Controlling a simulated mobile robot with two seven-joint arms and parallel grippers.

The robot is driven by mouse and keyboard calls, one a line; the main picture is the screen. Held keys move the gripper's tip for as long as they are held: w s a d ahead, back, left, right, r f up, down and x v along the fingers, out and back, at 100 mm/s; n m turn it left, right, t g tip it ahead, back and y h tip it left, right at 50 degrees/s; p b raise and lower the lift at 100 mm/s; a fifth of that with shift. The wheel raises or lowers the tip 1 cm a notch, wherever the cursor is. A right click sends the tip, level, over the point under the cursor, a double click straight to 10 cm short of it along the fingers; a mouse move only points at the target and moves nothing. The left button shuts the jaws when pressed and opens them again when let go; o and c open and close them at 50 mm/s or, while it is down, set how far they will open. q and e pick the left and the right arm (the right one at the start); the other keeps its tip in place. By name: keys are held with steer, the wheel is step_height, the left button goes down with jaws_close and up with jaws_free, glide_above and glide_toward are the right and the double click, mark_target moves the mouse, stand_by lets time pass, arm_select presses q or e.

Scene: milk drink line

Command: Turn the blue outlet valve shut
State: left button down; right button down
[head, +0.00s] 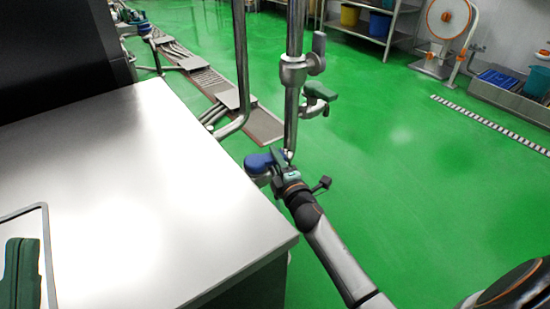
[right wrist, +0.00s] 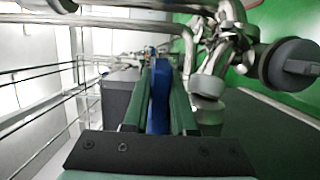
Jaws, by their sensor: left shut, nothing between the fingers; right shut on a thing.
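The blue outlet valve handle (head: 258,163) sits low by a vertical steel pipe (head: 291,110), just past the counter's edge, and points to the left in the head view. My right gripper (head: 280,162) is shut on it. In the right wrist view the blue handle (right wrist: 159,97) lies between the two green fingers of my right gripper (right wrist: 162,85). The valve body is mostly hidden behind the gripper.
A steel counter (head: 140,190) fills the left, its corner close to my right arm. A green-handled valve (head: 319,92) and a steel fitting (head: 302,66) sit on the pipework above. A floor drain (head: 262,125) runs behind.

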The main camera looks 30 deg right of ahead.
steer(key=shift+a, duration=0.1)
steer(key=c, duration=0.7)
jaws_free()
steer(key=s, duration=0.4)
steer(key=s+a+p, duration=0.1)
steer(key=s, duration=0.3)
steer(key=s+p, duration=0.1)
steer(key=s, duration=0.3)
steer(key=shift+s+a, duration=0.25)
